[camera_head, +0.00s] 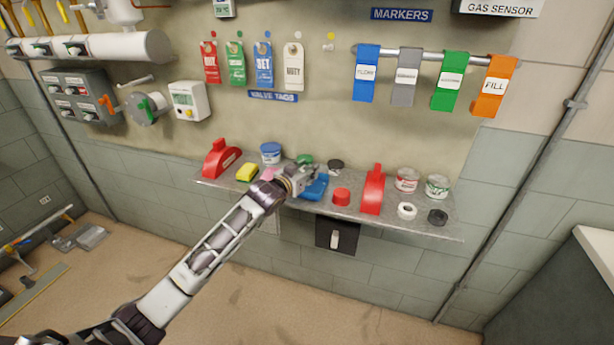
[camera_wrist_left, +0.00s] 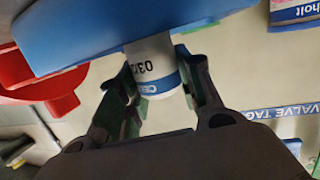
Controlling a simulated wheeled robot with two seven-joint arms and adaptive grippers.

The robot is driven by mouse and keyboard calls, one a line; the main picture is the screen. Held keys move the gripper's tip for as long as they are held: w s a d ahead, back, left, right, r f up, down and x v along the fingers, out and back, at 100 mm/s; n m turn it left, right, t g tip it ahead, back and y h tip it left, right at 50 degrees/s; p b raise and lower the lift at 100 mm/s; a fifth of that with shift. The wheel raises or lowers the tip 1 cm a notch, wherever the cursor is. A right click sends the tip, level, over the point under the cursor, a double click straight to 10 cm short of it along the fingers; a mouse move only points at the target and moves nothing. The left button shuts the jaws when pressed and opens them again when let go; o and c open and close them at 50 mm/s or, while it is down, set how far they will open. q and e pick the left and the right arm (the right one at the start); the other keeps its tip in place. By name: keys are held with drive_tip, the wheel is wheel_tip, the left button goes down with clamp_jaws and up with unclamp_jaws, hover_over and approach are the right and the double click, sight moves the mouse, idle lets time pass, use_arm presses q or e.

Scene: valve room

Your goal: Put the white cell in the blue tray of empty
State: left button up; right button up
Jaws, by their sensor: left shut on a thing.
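My left gripper (camera_head: 298,178) is over the middle of the shelf, and its fingers are shut around the white cell (camera_wrist_left: 153,68), which has a blue band and dark print in the left wrist view. The blue tray (camera_head: 317,188) lies on the shelf just right of the gripper in the head view. It fills the top of the left wrist view (camera_wrist_left: 110,25) and hides one end of the cell. I cannot tell whether the cell is in the tray or only beside it. The cell cannot be made out in the head view. My right gripper is not in view.
The shelf (camera_head: 335,210) also holds a yellow block (camera_head: 247,172), a blue tin (camera_head: 271,153), a red lockout (camera_head: 222,158), a red cap (camera_head: 342,196), a tall red lockout (camera_head: 373,190), cans (camera_head: 405,180) and tape (camera_head: 407,211). Tags (camera_head: 264,64) hang above.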

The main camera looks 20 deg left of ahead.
use_arm(q)
drive_tip(key=shift+f, duration=1.05)
drive_tip(key=o, duration=1)
drive_tip(key=shift+o, duration=0.2)
drive_tip(key=shift+s, duration=0.1)
